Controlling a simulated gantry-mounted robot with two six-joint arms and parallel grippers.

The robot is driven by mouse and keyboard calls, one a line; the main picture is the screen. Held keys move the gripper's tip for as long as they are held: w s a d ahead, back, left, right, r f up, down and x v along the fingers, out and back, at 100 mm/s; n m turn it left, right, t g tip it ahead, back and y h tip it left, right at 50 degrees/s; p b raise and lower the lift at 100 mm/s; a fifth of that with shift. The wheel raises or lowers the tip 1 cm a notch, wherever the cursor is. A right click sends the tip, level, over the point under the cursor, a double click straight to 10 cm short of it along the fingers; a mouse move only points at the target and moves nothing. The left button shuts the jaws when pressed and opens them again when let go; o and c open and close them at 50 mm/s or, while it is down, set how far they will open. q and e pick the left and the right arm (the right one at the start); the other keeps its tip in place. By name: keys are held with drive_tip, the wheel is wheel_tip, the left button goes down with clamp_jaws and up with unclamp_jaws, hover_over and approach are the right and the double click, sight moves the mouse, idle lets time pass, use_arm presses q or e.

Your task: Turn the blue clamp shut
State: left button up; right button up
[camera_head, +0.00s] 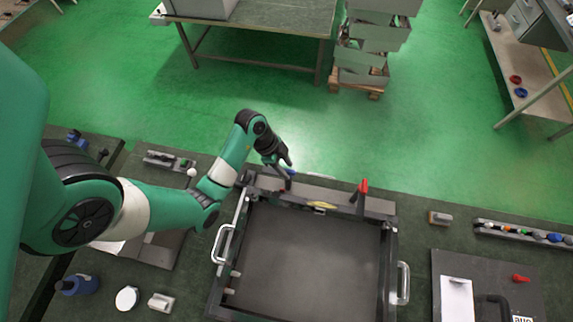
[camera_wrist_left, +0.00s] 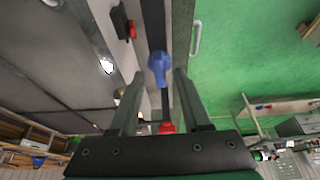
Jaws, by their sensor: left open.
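The blue clamp (camera_head: 291,172) is at the back left of a dark tray-like fixture (camera_head: 390,262), mostly hidden behind my left gripper in the head view. In the left wrist view the blue clamp (camera_wrist_left: 158,66) shows as a rounded blue handle. My left gripper (camera_head: 284,163) is at the clamp, with its fingers pointing toward it. In the left wrist view the left gripper (camera_wrist_left: 159,88) is open, with one finger on each side of the blue handle. I cannot tell whether the fingers touch it. My right gripper is not in view.
A red clamp (camera_head: 363,186) stands on the fixture's back edge, right of the blue one. Metal handles (camera_head: 222,243) stick out at the fixture's sides. A bottle (camera_head: 77,285) and small parts lie left; a tool rail (camera_head: 520,233) lies right. Green floor is behind.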

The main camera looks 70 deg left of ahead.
use_arm(q)
drive_tip(key=shift+d+f, duration=0.1)
drive_tip(key=shift+f, duration=0.2)
drive_tip(key=shift+w, duration=0.1)
clamp_jaws()
idle(1.2)
